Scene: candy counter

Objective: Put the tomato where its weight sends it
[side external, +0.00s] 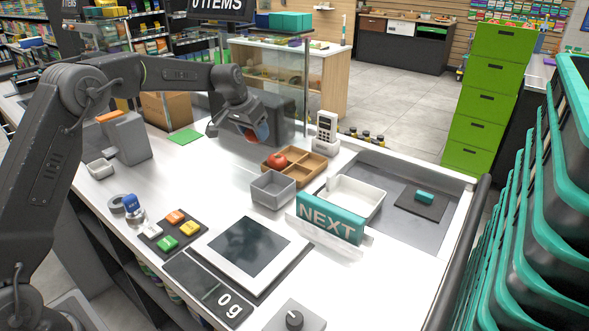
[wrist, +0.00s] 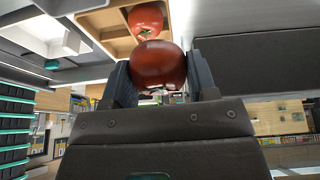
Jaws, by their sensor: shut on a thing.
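My gripper (side external: 255,133) is shut on a red tomato (wrist: 158,65), which sits between the two dark fingers in the wrist view. In the side view the held tomato is mostly hidden by the fingers, up in the air behind and left of the wooden tray (side external: 305,168). A second tomato (side external: 277,160) lies in the tray's back left compartment; it also shows in the wrist view (wrist: 146,19). The scale (side external: 246,246) has an empty plate, and its display (side external: 228,303) reads 0 g.
A grey bin (side external: 273,190) and a white bin (side external: 358,193) stand in front of the tray. A NEXT bar (side external: 328,219) lies near the white bin. A card terminal (side external: 325,132) stands behind the tray.

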